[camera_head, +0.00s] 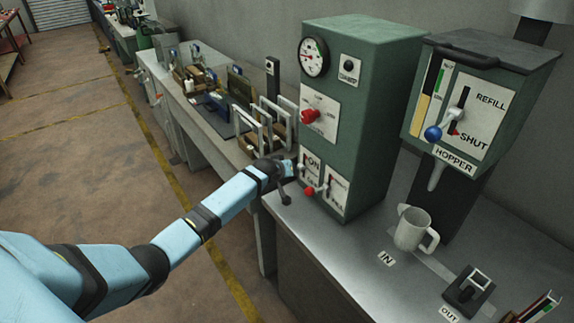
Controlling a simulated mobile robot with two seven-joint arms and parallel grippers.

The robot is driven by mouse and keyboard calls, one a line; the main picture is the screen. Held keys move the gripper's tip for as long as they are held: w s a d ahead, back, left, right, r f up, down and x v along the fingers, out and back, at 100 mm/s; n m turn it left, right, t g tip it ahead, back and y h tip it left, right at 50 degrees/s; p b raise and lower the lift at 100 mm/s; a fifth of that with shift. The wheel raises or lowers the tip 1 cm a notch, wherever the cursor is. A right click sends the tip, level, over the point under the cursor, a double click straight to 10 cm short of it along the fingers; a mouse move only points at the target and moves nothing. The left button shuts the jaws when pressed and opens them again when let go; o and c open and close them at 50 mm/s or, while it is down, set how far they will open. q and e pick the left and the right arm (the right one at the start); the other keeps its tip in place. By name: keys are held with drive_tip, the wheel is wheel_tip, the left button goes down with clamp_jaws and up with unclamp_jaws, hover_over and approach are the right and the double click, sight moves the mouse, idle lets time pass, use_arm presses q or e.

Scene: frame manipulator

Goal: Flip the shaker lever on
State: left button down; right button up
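A green cabinet (370,110) stands on the bench with two small white panels low on its front. The left panel (312,166) reads ON at the top, with its lower label partly covered. The right panel (337,192) has text too small to read. A lever with a red knob (309,191) sticks out in front of these panels, its knob low. Which panel it belongs to is hard to tell. My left gripper (287,184) is just left of the ON panel, close to the knob. Its fingers are small and dark, and contact is unclear. My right gripper is not in view.
A dark switch block (468,291) sits near the OUT label. Racks (262,128) stand left of the cabinet.

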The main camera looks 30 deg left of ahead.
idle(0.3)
use_arm(q)
drive_tip(key=c, duration=0.8)
unclamp_jaws()
drive_tip(key=shift+r, duration=0.1)
drive_tip(key=v, duration=1.3)
drive_tip(key=shift+s+r+b, duration=0.3)
drive_tip(key=shift+r+b, duration=0.05)
